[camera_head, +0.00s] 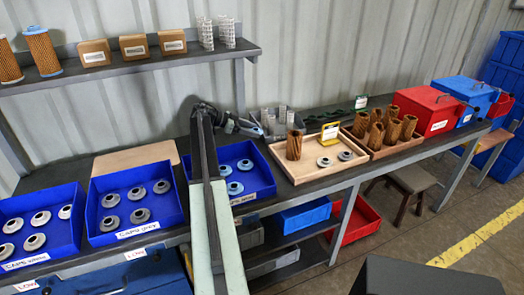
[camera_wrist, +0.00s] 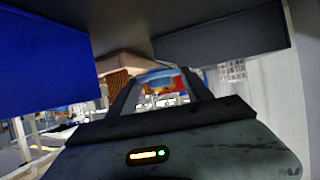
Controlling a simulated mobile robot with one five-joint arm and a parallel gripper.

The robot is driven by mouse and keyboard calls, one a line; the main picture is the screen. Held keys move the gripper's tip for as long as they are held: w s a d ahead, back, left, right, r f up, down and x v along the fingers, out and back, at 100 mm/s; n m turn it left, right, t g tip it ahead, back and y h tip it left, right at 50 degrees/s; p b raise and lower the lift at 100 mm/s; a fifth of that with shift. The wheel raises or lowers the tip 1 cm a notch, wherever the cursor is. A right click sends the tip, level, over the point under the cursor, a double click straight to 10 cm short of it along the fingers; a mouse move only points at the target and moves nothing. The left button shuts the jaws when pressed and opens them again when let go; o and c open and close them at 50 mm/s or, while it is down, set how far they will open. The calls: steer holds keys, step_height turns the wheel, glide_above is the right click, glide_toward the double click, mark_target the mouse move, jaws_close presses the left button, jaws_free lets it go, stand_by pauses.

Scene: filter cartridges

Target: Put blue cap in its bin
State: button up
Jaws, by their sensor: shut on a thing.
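In the wrist view the two fingers of my gripper (camera_wrist: 162,88) are shut on a blue cap (camera_wrist: 158,75), seen edge-on and blurred between them. In the head view my gripper (camera_head: 255,130) is above the back right of the third blue bin (camera_head: 262,184), beside a grey container.
A wooden tray (camera_head: 300,178) with a brown cartridge and two grey caps stands to the right. A shelf (camera_head: 130,68) with boxes and cartridges overhangs the back left. My arm crosses the bench middle.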

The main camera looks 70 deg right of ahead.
step_height(320, 180, down, 6)
steer(key=b, duration=0.4)
steer(key=shift+f+b, duration=0.1)
steer(key=shift+b, duration=0.2)
steer(key=shift+r, duration=0.25)
steer(key=shift+f, duration=0.15)
steer(key=o, duration=1.3)
